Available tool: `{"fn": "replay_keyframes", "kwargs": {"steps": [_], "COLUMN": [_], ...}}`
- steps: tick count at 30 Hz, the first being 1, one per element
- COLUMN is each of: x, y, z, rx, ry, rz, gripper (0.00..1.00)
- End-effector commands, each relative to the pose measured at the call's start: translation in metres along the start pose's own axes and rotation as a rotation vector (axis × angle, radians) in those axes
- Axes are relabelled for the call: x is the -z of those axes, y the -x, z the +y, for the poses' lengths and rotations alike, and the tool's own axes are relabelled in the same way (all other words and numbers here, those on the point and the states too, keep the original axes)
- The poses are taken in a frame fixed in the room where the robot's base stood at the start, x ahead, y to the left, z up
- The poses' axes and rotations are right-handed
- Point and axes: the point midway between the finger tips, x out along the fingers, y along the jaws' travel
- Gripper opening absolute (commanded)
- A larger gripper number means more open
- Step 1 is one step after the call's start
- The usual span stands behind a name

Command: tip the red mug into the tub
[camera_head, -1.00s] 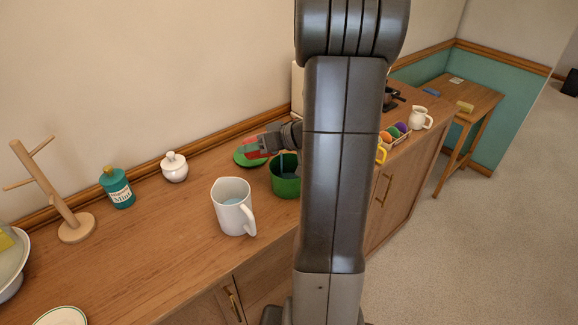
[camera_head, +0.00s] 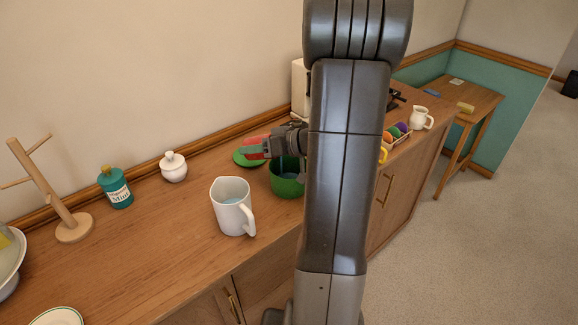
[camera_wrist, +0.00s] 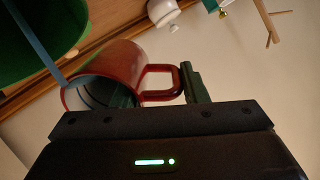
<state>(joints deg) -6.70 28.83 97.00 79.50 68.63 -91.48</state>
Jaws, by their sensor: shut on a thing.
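The red mug (camera_head: 254,148) is in my gripper (camera_head: 272,145), tilted well over above the green tub (camera_head: 287,186). In the wrist view the mug (camera_wrist: 122,68) lies with its mouth towards the lower left, its handle beside a dark finger of my gripper (camera_wrist: 194,84). A thin blue stream (camera_wrist: 35,45) runs between the mug's mouth and the green tub (camera_wrist: 50,18). The tub stands open on the sideboard with bluish liquid inside. My arm hides its right side in the head view.
A white jug (camera_head: 232,207) with liquid stands just left of the tub. A green disc (camera_head: 243,160) lies behind. The sideboard's (camera_head: 150,255) front left is mostly clear.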

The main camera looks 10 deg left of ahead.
Motion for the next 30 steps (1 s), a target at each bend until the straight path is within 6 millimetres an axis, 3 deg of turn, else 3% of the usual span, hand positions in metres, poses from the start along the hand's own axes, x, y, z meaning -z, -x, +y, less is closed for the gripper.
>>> {"fn": "replay_keyframes", "kwargs": {"steps": [30], "x": [-0.003], "y": [0.015], "z": [0.003], "rx": [0.061], "ry": [-0.001], "rz": [0.108], "gripper": [0.00]}}
